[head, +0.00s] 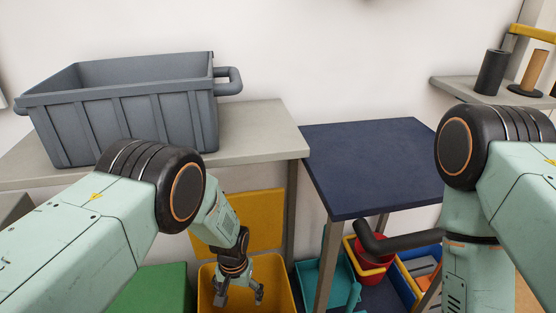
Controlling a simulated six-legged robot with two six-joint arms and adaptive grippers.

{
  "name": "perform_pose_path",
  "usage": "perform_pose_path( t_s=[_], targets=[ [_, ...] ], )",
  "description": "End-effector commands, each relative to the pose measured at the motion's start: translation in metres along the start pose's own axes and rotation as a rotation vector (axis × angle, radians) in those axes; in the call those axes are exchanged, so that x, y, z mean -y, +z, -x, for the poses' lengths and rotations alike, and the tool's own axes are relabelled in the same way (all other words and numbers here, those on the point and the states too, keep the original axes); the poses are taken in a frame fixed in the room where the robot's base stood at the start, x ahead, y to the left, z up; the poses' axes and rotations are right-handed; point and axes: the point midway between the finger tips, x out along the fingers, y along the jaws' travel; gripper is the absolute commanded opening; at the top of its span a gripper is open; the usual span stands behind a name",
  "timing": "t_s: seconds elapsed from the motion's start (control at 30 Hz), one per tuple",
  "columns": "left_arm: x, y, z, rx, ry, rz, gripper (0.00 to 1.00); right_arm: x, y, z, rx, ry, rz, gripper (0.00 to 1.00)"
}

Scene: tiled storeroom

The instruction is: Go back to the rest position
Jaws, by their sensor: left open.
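My left gripper (238,293) hangs below the edge of the grey table, with its fingers pointing down over a yellow bin (276,275). Its fingers are apart, and I see nothing between them. My left arm comes in from the left, in front of the table. My right arm stands at the right side of the view, bent downward; its gripper is not visible.
A grey crate (125,118) stands on the grey table (262,128). A dark blue table (372,165) is to its right. Below are a green box (152,290), a teal bin (318,275) and a red bucket (372,252). A shelf (455,88) holds dark and tan cylinders.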

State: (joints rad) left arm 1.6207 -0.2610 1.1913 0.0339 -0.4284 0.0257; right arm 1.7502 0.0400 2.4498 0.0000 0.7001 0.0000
Motion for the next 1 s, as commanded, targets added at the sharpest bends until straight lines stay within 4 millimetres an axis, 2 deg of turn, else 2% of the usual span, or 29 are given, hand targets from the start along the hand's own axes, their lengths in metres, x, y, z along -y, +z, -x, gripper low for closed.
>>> perform_pose_path(
  t_s=[0.03, 0.1, 0.4, 0.8, 1.0],
  targets=[
    [0.000, 0.000, 0.009, -0.001, 0.000, 0.000, 0.87, 0.000, 0.000, 0.008, 0.000, 0.000, 0.000, 0.40],
    [0.000, 0.000, 0.015, -0.001, 0.000, 0.000, 0.87, 0.000, 0.000, 0.013, 0.000, 0.000, 0.000, 0.40],
    [0.000, 0.000, 0.028, -0.001, 0.000, 0.000, 0.87, 0.000, 0.000, 0.023, 0.000, 0.000, 0.000, 0.40],
    [0.000, 0.000, 0.027, 0.000, 0.000, 0.000, 0.87, 0.000, 0.000, 0.022, 0.000, 0.000, 0.000, 0.40],
    [0.000, 0.000, 0.014, 0.000, 0.000, 0.000, 0.87, 0.000, 0.000, 0.011, 0.001, 0.000, 0.000, 0.40]
  ],
)
